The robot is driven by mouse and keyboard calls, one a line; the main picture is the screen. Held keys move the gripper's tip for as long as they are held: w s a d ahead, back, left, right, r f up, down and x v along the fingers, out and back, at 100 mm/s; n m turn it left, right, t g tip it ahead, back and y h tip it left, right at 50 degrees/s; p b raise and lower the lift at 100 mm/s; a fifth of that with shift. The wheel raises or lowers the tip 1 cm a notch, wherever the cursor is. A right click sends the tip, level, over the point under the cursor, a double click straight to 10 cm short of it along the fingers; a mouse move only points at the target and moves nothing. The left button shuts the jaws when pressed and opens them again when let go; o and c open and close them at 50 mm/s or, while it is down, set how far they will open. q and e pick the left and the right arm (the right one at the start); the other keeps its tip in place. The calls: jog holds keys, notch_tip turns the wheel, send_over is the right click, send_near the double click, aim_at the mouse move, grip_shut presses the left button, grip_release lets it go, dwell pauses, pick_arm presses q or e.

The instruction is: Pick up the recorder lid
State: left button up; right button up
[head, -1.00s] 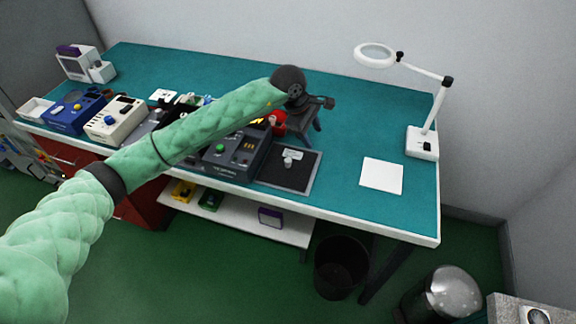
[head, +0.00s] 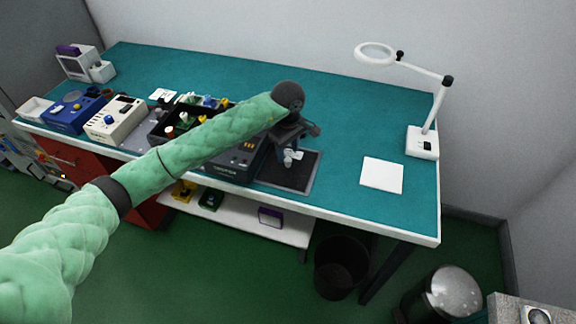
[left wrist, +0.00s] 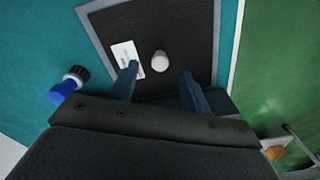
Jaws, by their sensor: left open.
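The flat dark panel (head: 298,178) with a pale round knob (head: 288,161) and a small white label looks like the recorder lid; it lies at the table's front edge, with a grey border around it. In the left wrist view the panel (left wrist: 190,35), knob (left wrist: 160,61) and label (left wrist: 122,52) show clearly. My left gripper (head: 287,155) is over the panel, pointing down. In the left wrist view its open fingers (left wrist: 158,78) are on either side of the knob, apart from it. My right gripper is not in view.
A dark instrument (head: 236,163) stands left of the panel, partly behind my left arm. A black bin of parts (head: 187,108), a cream unit (head: 116,120) and a blue unit (head: 73,113) stand further left. A white sheet (head: 382,175) and magnifier lamp (head: 423,143) are right.

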aim_at(288, 159)
pick_arm(q)
notch_tip(288, 159, down, 3)
jog(key=shift+r, duration=0.2)
jog(key=shift+f, duration=0.3)
jog(key=c, duration=0.5)
grip_shut()
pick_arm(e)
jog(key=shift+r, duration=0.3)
pick_arm(q)
jog(key=shift+r, duration=0.1)
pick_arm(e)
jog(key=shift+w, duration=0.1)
